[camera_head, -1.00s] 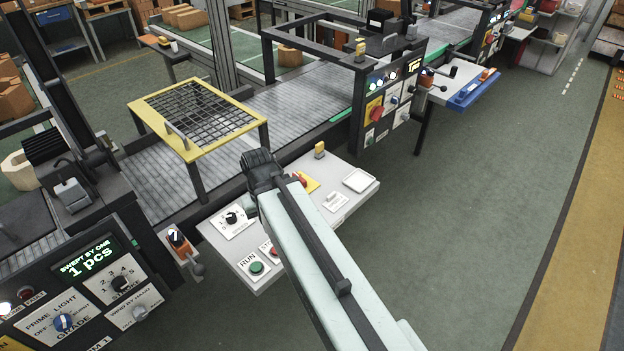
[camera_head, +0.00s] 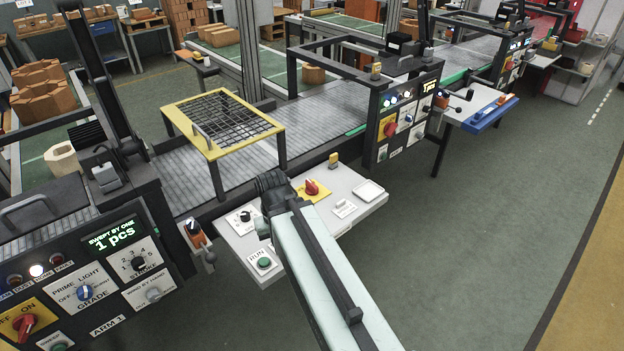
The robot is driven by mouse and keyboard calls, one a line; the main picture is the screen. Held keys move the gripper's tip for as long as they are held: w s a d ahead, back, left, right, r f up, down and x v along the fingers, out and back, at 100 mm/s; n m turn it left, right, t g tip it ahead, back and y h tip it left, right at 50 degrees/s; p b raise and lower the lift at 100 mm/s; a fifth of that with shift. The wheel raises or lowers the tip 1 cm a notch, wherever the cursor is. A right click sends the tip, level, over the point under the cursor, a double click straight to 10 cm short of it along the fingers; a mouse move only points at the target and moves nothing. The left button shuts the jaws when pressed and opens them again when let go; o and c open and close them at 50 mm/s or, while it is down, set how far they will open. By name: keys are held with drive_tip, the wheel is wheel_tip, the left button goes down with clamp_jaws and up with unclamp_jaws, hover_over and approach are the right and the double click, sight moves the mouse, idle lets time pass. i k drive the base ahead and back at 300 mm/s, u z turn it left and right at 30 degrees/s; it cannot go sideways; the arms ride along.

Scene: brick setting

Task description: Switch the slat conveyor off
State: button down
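The slat conveyor (camera_head: 188,172) is a grey slatted belt running from lower left to upper right. A white control panel (camera_head: 322,214) is mounted at its near side. On the panel are a green RUN button (camera_head: 264,263), a black dial (camera_head: 245,216) and a red rotary switch (camera_head: 312,187) on a yellow plate. My pale arm reaches over the panel and hides part of it, including any button just right of RUN. My gripper (camera_head: 268,192) is the dark end of the arm, above the panel left of the red switch. Its fingers cannot be made out.
A yellow-framed mesh guard (camera_head: 222,122) stands over the belt. At left is a machine with a display (camera_head: 112,236) and a red switch (camera_head: 24,323) on yellow. Another cabinet with a red switch (camera_head: 390,129) stands behind. Green floor (camera_head: 480,220) at right is clear.

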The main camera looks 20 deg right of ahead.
sight(311, 189)
drive_tip(key=u, duration=1.55)
drive_tip(key=k, duration=0.8)
drive_tip(key=z, duration=0.9)
drive_tip(key=i, duration=1.5)
drive_tip(key=u, duration=0.05)
